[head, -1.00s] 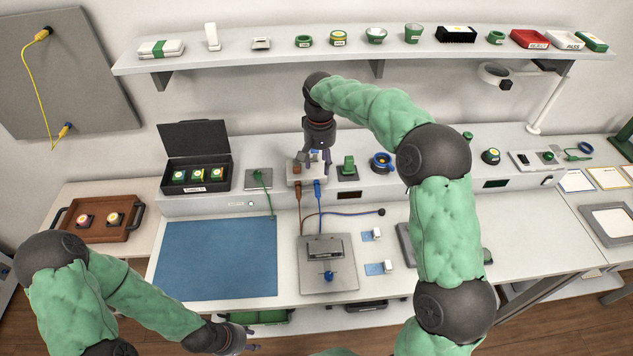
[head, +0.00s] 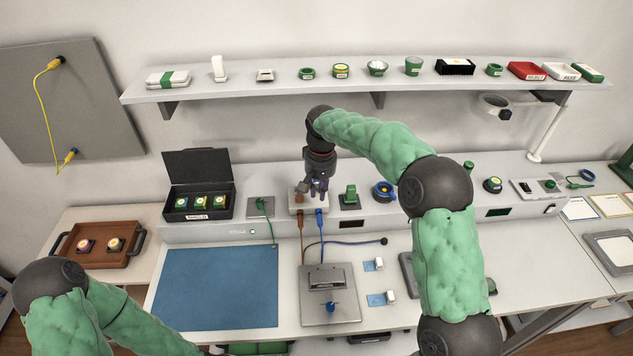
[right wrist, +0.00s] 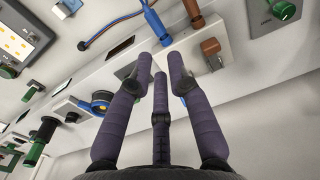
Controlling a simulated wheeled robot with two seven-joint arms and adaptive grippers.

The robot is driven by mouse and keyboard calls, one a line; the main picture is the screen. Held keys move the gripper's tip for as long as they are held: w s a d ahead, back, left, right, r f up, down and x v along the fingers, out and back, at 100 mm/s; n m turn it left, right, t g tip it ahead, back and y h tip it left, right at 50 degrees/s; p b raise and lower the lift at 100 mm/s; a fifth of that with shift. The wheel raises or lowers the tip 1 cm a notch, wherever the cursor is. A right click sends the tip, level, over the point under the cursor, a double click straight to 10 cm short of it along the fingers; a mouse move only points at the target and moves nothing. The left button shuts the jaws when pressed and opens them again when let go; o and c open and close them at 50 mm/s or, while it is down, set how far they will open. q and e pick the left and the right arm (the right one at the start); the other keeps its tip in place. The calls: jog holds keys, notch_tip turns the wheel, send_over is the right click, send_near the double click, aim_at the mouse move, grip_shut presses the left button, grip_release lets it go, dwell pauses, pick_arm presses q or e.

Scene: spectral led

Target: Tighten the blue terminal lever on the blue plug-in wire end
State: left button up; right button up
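The blue plug-in wire end (head: 319,215) sits at the front of a light terminal block (head: 297,208) on the raised back ledge. In the right wrist view the blue wire end (right wrist: 155,20) lies just beyond my fingertips. The blue terminal lever cannot be made out clearly; my fingers cover that part of the block. My right gripper (head: 320,188) points down over the block's right side. In the right wrist view its fingers (right wrist: 161,62) are apart, with nothing visibly held between them. My left gripper is below the head view's edge.
A brown wire end (head: 301,222) and brown lever (right wrist: 210,46) are beside the blue one. A green switch (head: 350,194) and blue ring part (head: 384,190) stand to the right. A grey fixture (head: 329,280) lies in front. The blue mat (head: 215,288) is bare.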

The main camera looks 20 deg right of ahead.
jog(key=w+a+t+y+p, duration=0.1)
jog(key=a, duration=0.1)
jog(key=w+a+r+n+y+p, duration=0.1)
jog(key=a+p, duration=0.1)
jog(key=w+a+t+y+p, duration=0.1)
jog(key=a, duration=0.1)
jog(key=shift+w+a+r+n+t, duration=0.3)
jog(key=shift+a+r+n, duration=0.05)
jog(key=shift+a+n, duration=0.05)
grip_shut()
notch_tip(320, 180, up, 5)
jog(key=m+t+h+p, duration=0.2)
jog(key=t+h+p, duration=0.45)
jog(key=p, duration=0.65)
send_over(317, 182)
jog(key=s, duration=0.2)
jog(key=shift+y, duration=0.35)
jog(key=shift+w+d+f+b, duration=0.1)
jog(key=shift+w+f, duration=0.65)
jog(key=shift+f, duration=0.65)
jog(key=shift+w+d+f+b, duration=0.15)
jog(key=shift+w+f, duration=0.65)
jog(key=shift+f, duration=0.6)
jog(key=shift+w+d+f+b, duration=0.1)
jog(key=shift+w+f, duration=0.65)
jog(key=shift+f, duration=0.8)
jog(key=shift+s, duration=0.1)
